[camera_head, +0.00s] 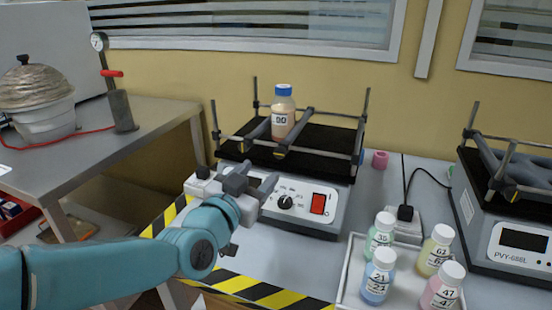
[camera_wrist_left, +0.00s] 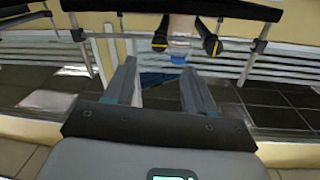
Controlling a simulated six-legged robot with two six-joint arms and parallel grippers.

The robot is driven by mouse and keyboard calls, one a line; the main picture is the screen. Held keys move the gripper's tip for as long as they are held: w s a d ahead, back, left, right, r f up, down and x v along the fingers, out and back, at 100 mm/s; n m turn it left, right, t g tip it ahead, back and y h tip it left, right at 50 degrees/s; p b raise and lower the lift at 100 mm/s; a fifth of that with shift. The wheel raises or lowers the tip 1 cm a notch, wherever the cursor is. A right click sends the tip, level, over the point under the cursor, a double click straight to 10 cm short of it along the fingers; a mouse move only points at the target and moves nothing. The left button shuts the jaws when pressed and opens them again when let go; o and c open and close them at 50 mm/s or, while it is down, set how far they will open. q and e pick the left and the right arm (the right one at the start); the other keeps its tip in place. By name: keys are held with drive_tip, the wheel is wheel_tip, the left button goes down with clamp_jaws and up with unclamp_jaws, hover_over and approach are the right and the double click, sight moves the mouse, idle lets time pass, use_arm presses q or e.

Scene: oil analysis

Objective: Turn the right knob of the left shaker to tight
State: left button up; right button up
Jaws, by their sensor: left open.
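The left shaker (camera_head: 332,220) stands on the bench, with a black platform carrying two grey clamp bars. The bars' front ends bear dark knobs with yellow marks: the right knob (camera_head: 280,152) and the left knob (camera_head: 246,148). Two knobs show in the left wrist view, which looks upside down, one of them (camera_wrist_left: 160,42) roughly in line with the gap between my fingers. A blue-capped bottle (camera_head: 283,112) stands upright between the bars. My left gripper (camera_head: 254,180) is open and empty, in front of the shaker and below the knobs. My right gripper is out of view.
A white tray (camera_head: 347,272) with several capped bottles stands front right. A second shaker (camera_head: 508,245) is at the right edge. A grey side table (camera_head: 110,150) with a gauge stand is at left. Yellow-black tape (camera_head: 240,285) marks the front edge. The shaker front has a dial and red switch.

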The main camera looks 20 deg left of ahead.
sight(278, 154)
use_arm(q)
drive_tip(key=w, duration=0.5)
drive_tip(key=w+d, duration=0.1)
drive_tip(key=w, duration=0.2)
drive_tip(key=shift+w, duration=0.3)
clamp_jaws()
